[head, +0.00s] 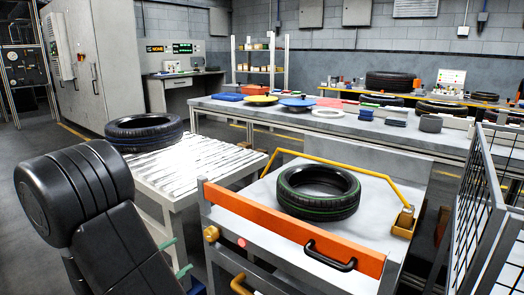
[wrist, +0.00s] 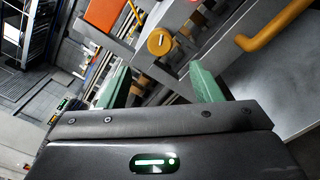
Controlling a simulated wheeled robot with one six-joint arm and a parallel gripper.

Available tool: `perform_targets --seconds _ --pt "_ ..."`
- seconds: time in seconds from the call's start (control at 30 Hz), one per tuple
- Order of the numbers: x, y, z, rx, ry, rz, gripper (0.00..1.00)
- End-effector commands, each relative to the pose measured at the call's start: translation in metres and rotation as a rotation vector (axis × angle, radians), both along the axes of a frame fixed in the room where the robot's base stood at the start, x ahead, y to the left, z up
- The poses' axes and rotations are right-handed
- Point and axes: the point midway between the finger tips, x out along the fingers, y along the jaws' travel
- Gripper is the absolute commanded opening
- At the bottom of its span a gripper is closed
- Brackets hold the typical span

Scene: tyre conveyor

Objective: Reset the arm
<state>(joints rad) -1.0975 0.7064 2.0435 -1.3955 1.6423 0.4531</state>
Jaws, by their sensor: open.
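My arm is the black jointed shape at the lower left of the head view, bent and reaching down. My gripper (head: 176,258) shows there only by its green fingers, low beside the front left of the orange-barred stand. In the wrist view my gripper (wrist: 161,84) has its two green fingers spread wide apart. Nothing is held between them. A yellow round knob (wrist: 160,41) on the stand shows beyond the gap between the fingers. I cannot tell how far the knob is from the fingers.
A green-striped tyre (head: 318,192) lies on the stand behind an orange bar (head: 290,228) with a black handle (head: 329,258). Another tyre (head: 144,132) lies on the roller conveyor (head: 190,163). A mesh fence (head: 485,200) stands at right. A long table (head: 340,122) runs behind. Floor at far left is clear.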

Motion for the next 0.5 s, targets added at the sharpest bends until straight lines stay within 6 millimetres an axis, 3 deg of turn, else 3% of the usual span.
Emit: perform_targets --seconds 0.27,0.5 --pt "-0.027 0.021 0.001 -0.001 0.000 0.002 0.59" --pt "0.001 -0.002 -0.001 0.001 -0.001 -0.005 0.59"
